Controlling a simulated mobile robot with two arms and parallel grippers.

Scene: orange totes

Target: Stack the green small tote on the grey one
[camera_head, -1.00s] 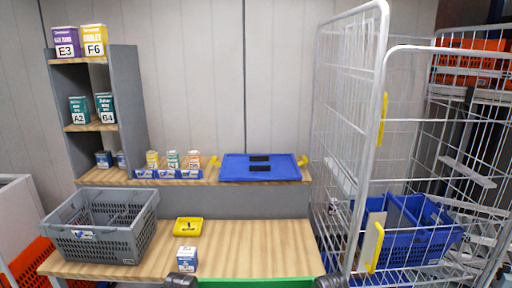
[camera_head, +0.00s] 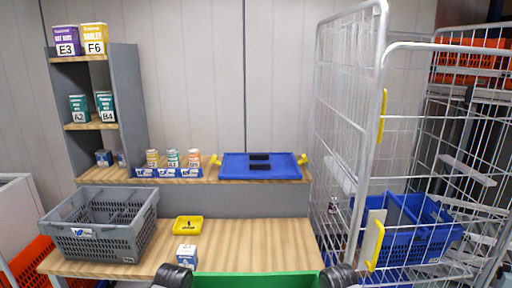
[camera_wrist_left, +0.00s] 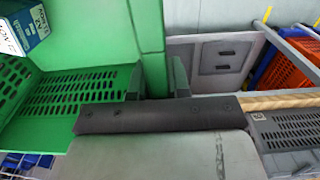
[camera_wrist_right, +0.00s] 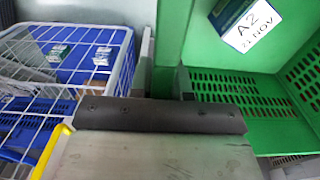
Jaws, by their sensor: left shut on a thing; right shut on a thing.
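The green small tote (camera_head: 258,281) shows at the bottom edge of the head view, held between my two grippers. My left gripper (camera_head: 174,277) is shut on its left end wall; the left wrist view shows the fingers (camera_wrist_left: 155,82) on either side of the green wall (camera_wrist_left: 152,40). My right gripper (camera_head: 340,275) is shut on the other end wall, with its fingers (camera_wrist_right: 165,82) on that wall in the right wrist view. A box labelled A2 (camera_wrist_right: 240,25) is in the green tote. The grey tote (camera_head: 100,236) stands on the left of the wooden table, apart from the green one.
The table (camera_head: 255,240) is bare right of a yellow tray (camera_head: 188,225) and a small blue-white box (camera_head: 186,253). A wire roll cage (camera_head: 375,150) stands at right.

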